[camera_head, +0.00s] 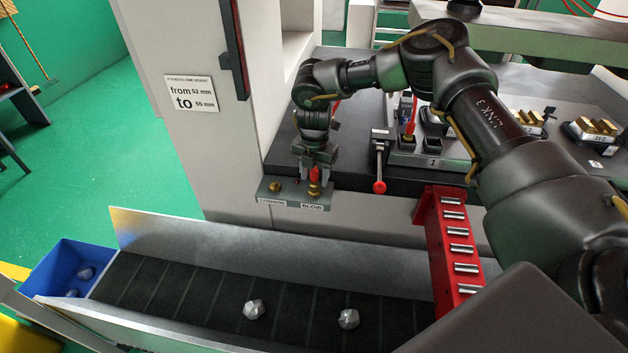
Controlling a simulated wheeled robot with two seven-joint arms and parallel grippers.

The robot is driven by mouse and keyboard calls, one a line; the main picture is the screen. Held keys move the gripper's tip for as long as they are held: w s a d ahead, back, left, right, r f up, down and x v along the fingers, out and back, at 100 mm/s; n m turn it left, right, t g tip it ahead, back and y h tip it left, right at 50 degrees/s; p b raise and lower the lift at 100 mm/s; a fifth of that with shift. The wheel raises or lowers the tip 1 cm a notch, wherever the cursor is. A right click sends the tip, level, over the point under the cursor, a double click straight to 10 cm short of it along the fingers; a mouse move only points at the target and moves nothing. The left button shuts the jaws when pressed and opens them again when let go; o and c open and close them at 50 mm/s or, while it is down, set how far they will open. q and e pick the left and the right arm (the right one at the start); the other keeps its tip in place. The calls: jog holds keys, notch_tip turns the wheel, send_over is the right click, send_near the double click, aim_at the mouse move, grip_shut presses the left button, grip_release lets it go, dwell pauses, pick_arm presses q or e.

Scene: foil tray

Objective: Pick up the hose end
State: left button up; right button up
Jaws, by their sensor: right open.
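A small red piece that looks like the hose end (315,174) stands upright on a brass fitting (314,190) above the label BLOW. My right gripper (316,176) points down over it from above. Its fingers are open and come down on either side of the red piece; whether they touch it I cannot tell. The gripper hides the upper part of the piece. A bit of red line shows behind my right wrist. My left gripper is not in view.
A second brass fitting (274,187) is left of the first. A red-knobbed lever (379,186) stands to the right. A red rack (446,240) holds several metal pins. Below runs a dark conveyor (200,298) with grey lumps, ending at a blue bin (60,262).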

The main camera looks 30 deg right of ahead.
grip_shut()
jog(key=shift+r, duration=0.15)
jog(key=shift+r+b, duration=0.2)
jog(key=shift+b, duration=0.1)
notch_tip(320, 180, up, 2)
jog(key=shift+r+b, duration=0.1)
jog(key=shift+b, duration=0.55)
jog(key=s+a+r+b, duration=0.3)
jog(key=s+a+r, duration=0.2)
jog(key=s+r, duration=0.5)
jog(key=s, duration=0.3)
jog(key=shift+r, duration=0.2)
